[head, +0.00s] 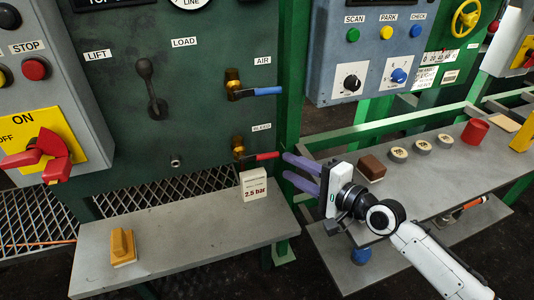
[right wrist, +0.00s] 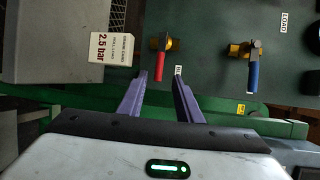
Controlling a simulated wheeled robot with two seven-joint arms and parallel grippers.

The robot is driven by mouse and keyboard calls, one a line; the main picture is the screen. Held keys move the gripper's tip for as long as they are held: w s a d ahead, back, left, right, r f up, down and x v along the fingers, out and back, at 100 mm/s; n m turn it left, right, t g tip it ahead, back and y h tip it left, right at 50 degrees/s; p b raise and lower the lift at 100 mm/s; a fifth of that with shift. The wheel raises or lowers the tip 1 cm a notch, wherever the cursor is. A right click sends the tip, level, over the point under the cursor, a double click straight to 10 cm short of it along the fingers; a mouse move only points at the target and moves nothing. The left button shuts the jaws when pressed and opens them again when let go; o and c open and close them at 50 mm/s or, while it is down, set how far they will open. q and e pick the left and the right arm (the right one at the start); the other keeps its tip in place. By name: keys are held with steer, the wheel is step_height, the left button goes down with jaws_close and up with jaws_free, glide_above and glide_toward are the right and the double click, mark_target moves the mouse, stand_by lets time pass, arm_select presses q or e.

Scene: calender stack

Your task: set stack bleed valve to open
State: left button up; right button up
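The bleed valve, a brass body with a red lever (head: 262,156), is on the green panel below a small label that seems to read BLEED. Its lever points sideways to the right in the head view. In the right wrist view the red lever (right wrist: 159,66) points toward my gripper, its end appearing between the fingertips. My right gripper (head: 285,165) is open, its purple fingers spread just right of the lever's end. The fingers also show in the right wrist view (right wrist: 160,78). I cannot tell whether they touch the lever. My left gripper is not in view.
The AIR valve with a blue lever (head: 262,91) is above. A white 2.5 bar card (head: 253,184) stands below the bleed valve on a grey shelf (head: 185,235). A green post (head: 291,80) rises near my fingers. A brown block (head: 372,168) lies on the right bench.

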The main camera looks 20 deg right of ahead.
mark_target(270, 158)
steer(key=x, duration=0.9)
steer(key=shift+w+a+f+b, duration=0.15)
steer(key=shift+w+a+b, duration=0.1)
steer(key=shift+b, duration=0.1)
steer(key=shift+s, duration=0.1)
jaws_close()
